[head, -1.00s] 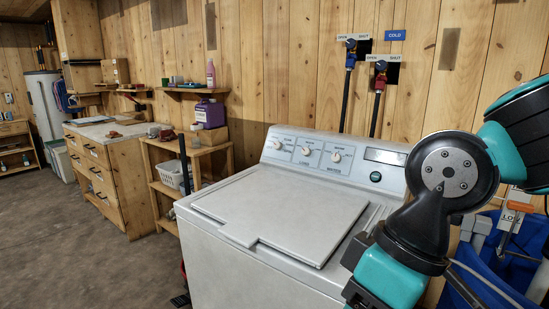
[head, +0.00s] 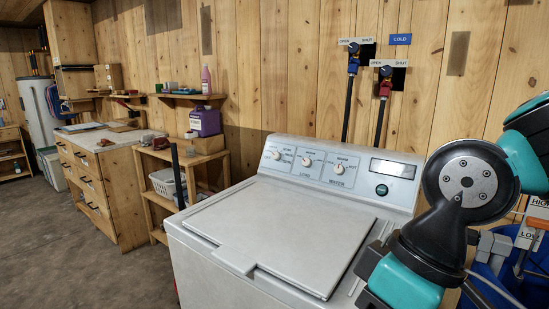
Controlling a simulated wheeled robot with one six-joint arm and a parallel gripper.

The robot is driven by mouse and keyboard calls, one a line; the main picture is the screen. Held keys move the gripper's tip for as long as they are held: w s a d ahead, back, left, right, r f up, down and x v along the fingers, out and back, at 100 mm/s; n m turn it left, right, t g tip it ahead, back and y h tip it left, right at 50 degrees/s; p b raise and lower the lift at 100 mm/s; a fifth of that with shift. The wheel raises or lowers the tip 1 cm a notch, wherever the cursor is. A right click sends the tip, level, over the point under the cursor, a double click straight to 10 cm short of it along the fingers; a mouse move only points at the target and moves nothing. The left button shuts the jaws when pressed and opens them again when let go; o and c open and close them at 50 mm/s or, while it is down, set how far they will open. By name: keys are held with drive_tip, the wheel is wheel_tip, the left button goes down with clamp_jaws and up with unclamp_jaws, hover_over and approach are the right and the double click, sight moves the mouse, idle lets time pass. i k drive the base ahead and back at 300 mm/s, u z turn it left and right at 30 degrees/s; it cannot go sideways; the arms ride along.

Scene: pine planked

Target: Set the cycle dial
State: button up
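A white top-loading washer (head: 210,285) stands in front of me with its lid (head: 285,225) shut. Its raised back panel carries three white dials: a left dial (head: 277,155), a middle dial (head: 307,161) and a right dial (head: 338,168). The right one seems to be marked WATER; the left one's lettering is too small to read, so I cannot tell surely which is the cycle dial. My arm is folded at the right, over the washer's right side. Dark parts by its lower teal link may belong to my gripper, whose fingers I cannot make out, well apart from the dials.
The panel also has a dark display (head: 392,168) and a green button (head: 381,190). Two hose valves, blue (head: 353,57) and red (head: 385,83), are on the wall behind. A wooden shelf unit (head: 160,165) stands left of the washer, a blue container (head: 484,290) right. Floor at left is clear.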

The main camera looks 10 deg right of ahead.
sight(276, 156)
drive_tip(key=u, duration=0.85)
drive_tip(key=k, duration=1.15)
drive_tip(key=u, duration=1.15)
drive_tip(key=i, duration=2)
drive_tip(key=z, duration=0.5)
drive_tip(key=i, duration=1.55)
drive_tip(key=z, duration=1.45)
drive_tip(key=i, duration=0.9)
drive_tip(key=z, duration=1.45)
drive_tip(key=i, duration=0.35)
drive_tip(key=z, duration=0.1)
